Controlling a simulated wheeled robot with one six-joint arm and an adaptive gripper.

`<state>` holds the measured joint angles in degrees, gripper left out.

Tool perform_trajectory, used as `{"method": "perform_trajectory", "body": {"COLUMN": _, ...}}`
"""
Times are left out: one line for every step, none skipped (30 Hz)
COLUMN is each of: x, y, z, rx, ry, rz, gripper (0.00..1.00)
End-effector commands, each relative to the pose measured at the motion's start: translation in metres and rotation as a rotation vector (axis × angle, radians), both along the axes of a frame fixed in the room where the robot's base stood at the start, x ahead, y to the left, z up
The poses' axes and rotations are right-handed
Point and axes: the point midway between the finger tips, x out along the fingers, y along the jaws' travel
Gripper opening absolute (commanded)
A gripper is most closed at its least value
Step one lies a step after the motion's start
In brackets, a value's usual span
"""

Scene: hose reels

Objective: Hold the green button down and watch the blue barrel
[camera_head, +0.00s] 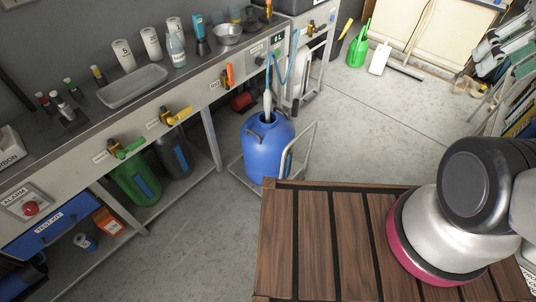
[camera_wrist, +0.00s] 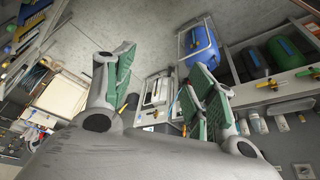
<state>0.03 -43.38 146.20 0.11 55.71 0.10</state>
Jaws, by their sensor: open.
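The blue barrel (camera_head: 266,148) stands upright on a low wheeled frame on the floor, in front of the bench. A blue hose runs from the bench front to a pale nozzle (camera_head: 267,104) at the barrel's mouth. A small panel reading "0 L" (camera_head: 277,39) is on the bench front above. A small greenish spot below it may be the green button; it is too small to be sure. In the wrist view my gripper (camera_wrist: 163,88) is open and empty, its green-padded fingers wide apart. The barrel (camera_wrist: 201,48) shows beyond it, well apart.
The bench (camera_head: 160,97) carries bottles, a tray and a bowl; coloured valve handles stick out of its front. A green canister (camera_head: 136,181) stands under it. A red alarm button (camera_head: 31,209) is at the left. My wooden deck fills the lower right.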

Motion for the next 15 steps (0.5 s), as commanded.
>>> {"method": "perform_trajectory", "body": {"x": 0.0, "y": 0.0, "z": 0.0, "rx": 0.0, "ry": 0.0, "rz": 0.0, "gripper": 0.54}}
{"method": "perform_trajectory", "body": {"x": 0.0, "y": 0.0, "z": 0.0, "rx": 0.0, "ry": 0.0, "rz": 0.0, "gripper": 0.49}}
{"method": "perform_trajectory", "body": {"x": 0.0, "y": 0.0, "z": 0.0, "rx": 0.0, "ry": 0.0, "rz": 0.0, "gripper": 0.41}}
{"method": "perform_trajectory", "body": {"x": 0.0, "y": 0.0, "z": 0.0, "rx": 0.0, "ry": 0.0, "rz": 0.0, "gripper": 0.36}}
{"method": "perform_trajectory", "body": {"x": 0.0, "y": 0.0, "z": 0.0, "rx": 0.0, "ry": 0.0, "rz": 0.0, "gripper": 0.3}}
{"method": "perform_trajectory", "body": {"x": 0.0, "y": 0.0, "z": 0.0, "rx": 0.0, "ry": 0.0, "rz": 0.0, "gripper": 0.23}}
{"method": "perform_trajectory", "body": {"x": 0.0, "y": 0.0, "z": 0.0, "rx": 0.0, "ry": 0.0, "rz": 0.0, "gripper": 0.18}}
{"method": "perform_trajectory", "body": {"x": 0.0, "y": 0.0, "z": 0.0, "rx": 0.0, "ry": 0.0, "rz": 0.0, "gripper": 0.12}}
{"method": "perform_trajectory", "body": {"x": 0.0, "y": 0.0, "z": 0.0, "rx": 0.0, "ry": 0.0, "rz": 0.0, "gripper": 0.05}}
{"method": "perform_trajectory", "body": {"x": 0.0, "y": 0.0, "z": 0.0, "rx": 0.0, "ry": 0.0, "rz": 0.0, "gripper": 0.0}}
{"method": "perform_trajectory", "body": {"x": 0.0, "y": 0.0, "z": 0.0, "rx": 0.0, "ry": 0.0, "rz": 0.0, "gripper": 0.0}}
{"method": "perform_trajectory", "body": {"x": 0.0, "y": 0.0, "z": 0.0, "rx": 0.0, "ry": 0.0, "rz": 0.0, "gripper": 0.0}}
{"method": "perform_trajectory", "body": {"x": 0.0, "y": 0.0, "z": 0.0, "rx": 0.0, "ry": 0.0, "rz": 0.0, "gripper": 0.0}}
{"method": "perform_trajectory", "body": {"x": 0.0, "y": 0.0, "z": 0.0, "rx": 0.0, "ry": 0.0, "rz": 0.0, "gripper": 0.0}}
{"method": "perform_trajectory", "body": {"x": 0.0, "y": 0.0, "z": 0.0, "rx": 0.0, "ry": 0.0, "rz": 0.0, "gripper": 0.0}}
